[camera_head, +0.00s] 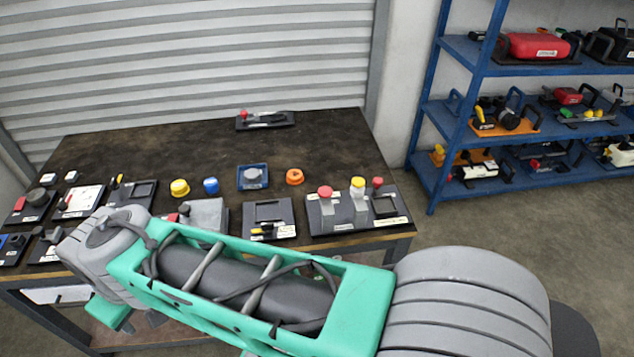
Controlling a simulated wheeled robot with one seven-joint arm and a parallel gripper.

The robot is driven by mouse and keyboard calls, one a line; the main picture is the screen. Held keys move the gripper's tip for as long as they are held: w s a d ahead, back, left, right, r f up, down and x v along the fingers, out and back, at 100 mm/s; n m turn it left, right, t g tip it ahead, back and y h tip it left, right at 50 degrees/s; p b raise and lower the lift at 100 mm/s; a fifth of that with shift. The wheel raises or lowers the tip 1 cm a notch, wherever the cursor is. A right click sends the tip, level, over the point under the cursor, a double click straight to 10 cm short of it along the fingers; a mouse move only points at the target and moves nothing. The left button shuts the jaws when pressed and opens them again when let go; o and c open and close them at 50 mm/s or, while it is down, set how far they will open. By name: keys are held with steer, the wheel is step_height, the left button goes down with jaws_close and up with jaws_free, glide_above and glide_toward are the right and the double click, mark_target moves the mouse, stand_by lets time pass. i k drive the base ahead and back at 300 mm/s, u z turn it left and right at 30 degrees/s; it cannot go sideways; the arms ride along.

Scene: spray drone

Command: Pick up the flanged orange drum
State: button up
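A small round orange drum (294,176) with a wider flange stands on the dark worktable (190,148), right of the middle and behind the row of black-based fixtures. Nothing touches it. My arm stretches across the front of the picture, from lower right to left, and bends down at the table's front left edge. A teal part and small dark pieces at its far end (135,322) show below the table edge, well left of and nearer than the drum. The arm hides most of this end, so I cannot make out the fingers.
Left of the drum are a blue tray (252,188) with a grey round part, a blue cap (211,186) and a yellow cap (180,188). Fixtures with upright knobs (358,203) stand in front. The table's back is mostly clear, except a black plate (265,121). Blue shelving (432,150) stands right.

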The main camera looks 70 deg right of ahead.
mark_target(295, 176)
steer(key=z, duration=3.2)
steer(key=k, duration=0.95)
steer(key=u, duration=0.85)
steer(key=i, duration=1)
steer(key=z, duration=0.05)
steer(key=k, duration=0.5)
steer(key=u, duration=0.05)
